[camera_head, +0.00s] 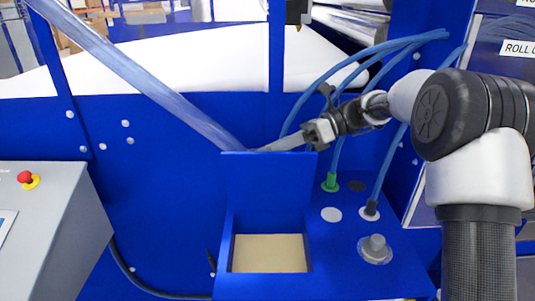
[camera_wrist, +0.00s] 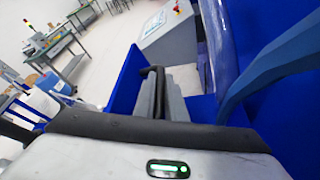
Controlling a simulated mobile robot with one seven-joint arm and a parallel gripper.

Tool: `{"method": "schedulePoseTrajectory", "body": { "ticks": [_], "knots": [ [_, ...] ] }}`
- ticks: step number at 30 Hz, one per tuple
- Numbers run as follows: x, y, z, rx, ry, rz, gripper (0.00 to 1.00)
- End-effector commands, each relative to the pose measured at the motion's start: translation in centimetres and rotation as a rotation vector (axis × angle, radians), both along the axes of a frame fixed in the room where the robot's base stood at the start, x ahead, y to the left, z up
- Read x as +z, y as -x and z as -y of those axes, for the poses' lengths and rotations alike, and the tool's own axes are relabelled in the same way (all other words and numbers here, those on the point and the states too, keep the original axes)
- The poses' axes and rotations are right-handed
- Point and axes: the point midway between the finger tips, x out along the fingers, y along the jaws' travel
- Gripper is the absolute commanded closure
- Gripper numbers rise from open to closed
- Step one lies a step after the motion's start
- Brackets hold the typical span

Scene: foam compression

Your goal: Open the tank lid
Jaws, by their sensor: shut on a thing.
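The blue tank lid (camera_head: 268,182) stands raised, roughly upright, at the back of the tank opening. The tank (camera_head: 222,270) is a blue box; its square opening is uncovered and shows a flat beige surface (camera_head: 270,254) inside. My gripper (camera_head: 262,149) reaches in from the right and is shut at the lid's top edge. In the wrist view my gripper's fingers (camera_wrist: 160,98) are close together, with the blue lid (camera_wrist: 124,82) beside them. The exact contact between fingertips and lid is hard to make out.
Blue hoses (camera_head: 338,150) hang behind and right of my gripper, ending at a green fitting (camera_head: 330,182) and a dark fitting (camera_head: 371,208). A grey knob (camera_head: 375,248) is on the tank's right. A clear slanted tube (camera_head: 150,85) comes down behind the lid. A grey control box (camera_head: 50,225) stands left.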

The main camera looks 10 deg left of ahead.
Motion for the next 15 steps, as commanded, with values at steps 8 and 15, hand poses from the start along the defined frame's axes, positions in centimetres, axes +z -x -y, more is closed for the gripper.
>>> {"method": "schedulePoseTrajectory", "body": {
  "ticks": [8, 15],
  "knots": [
    [-0.06, -0.07, -0.01, -0.001, 0.001, -0.005, 1.00],
    [-0.07, -0.07, -0.01, -0.001, 0.001, -0.005, 0.70]
  ]
}}
